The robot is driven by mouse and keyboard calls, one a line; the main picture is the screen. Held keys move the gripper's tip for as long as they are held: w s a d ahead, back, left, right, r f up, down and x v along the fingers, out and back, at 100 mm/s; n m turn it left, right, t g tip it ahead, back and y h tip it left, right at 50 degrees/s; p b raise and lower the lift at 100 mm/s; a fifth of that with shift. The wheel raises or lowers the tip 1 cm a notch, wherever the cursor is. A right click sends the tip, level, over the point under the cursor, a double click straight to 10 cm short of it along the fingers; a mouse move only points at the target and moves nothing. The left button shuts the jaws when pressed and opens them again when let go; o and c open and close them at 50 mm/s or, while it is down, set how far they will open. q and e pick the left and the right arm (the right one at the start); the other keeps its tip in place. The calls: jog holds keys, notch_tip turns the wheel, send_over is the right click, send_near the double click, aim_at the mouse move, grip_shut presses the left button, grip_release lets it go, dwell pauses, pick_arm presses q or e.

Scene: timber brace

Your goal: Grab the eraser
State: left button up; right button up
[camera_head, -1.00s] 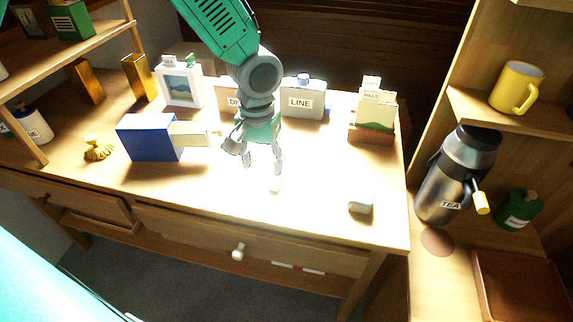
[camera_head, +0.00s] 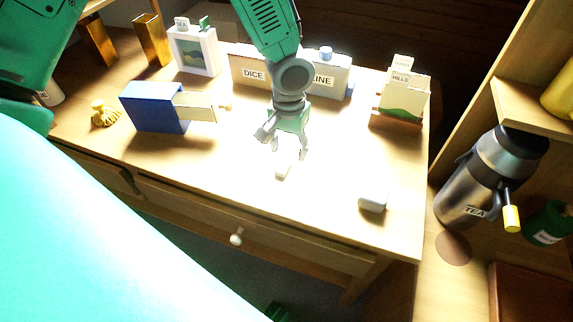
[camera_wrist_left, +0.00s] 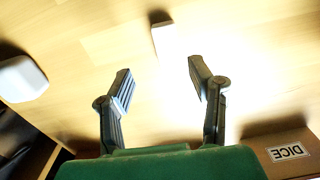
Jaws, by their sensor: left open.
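A small pale block (camera_head: 283,171), seemingly the eraser, lies on the desk just in front of my left gripper (camera_head: 284,150). In the left wrist view a washed-out white shape, likely the same block (camera_wrist_left: 163,40), lies beyond the fingertips, and glare hides its outline. My left gripper (camera_wrist_left: 160,78) is open and empty, pointing down above the desk, with its fingers apart from the block. A second, rounded white block (camera_head: 373,202) lies farther right, near the front edge; it also shows at the left of the wrist view (camera_wrist_left: 22,78). My right gripper is out of view.
Behind the gripper stand the DICE box (camera_head: 252,72) and LINE box (camera_head: 328,78). A blue box (camera_head: 152,108) is at left, and a card holder (camera_head: 396,122) at back right. A TEA flask (camera_head: 480,185) stands right of the desk. The desk's front right is mostly clear.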

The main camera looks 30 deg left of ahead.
aim_at(284, 164)
pick_arm(q)
jog(key=f, duration=0.1)
jog(key=a+f, duration=0.1)
jog(key=f, duration=0.1)
jog(key=s+f, duration=0.1)
jog(key=shift+a+f+b, duration=0.2)
jog(key=shift+b, duration=0.1)
jog(key=shift+w+d+f, duration=0.1)
jog(key=shift+w+f, duration=0.05)
jog(key=shift+f, duration=0.4)
jog(key=shift+d+r, duration=0.15)
jog(key=shift+d, duration=0.05)
jog(key=c, duration=1)
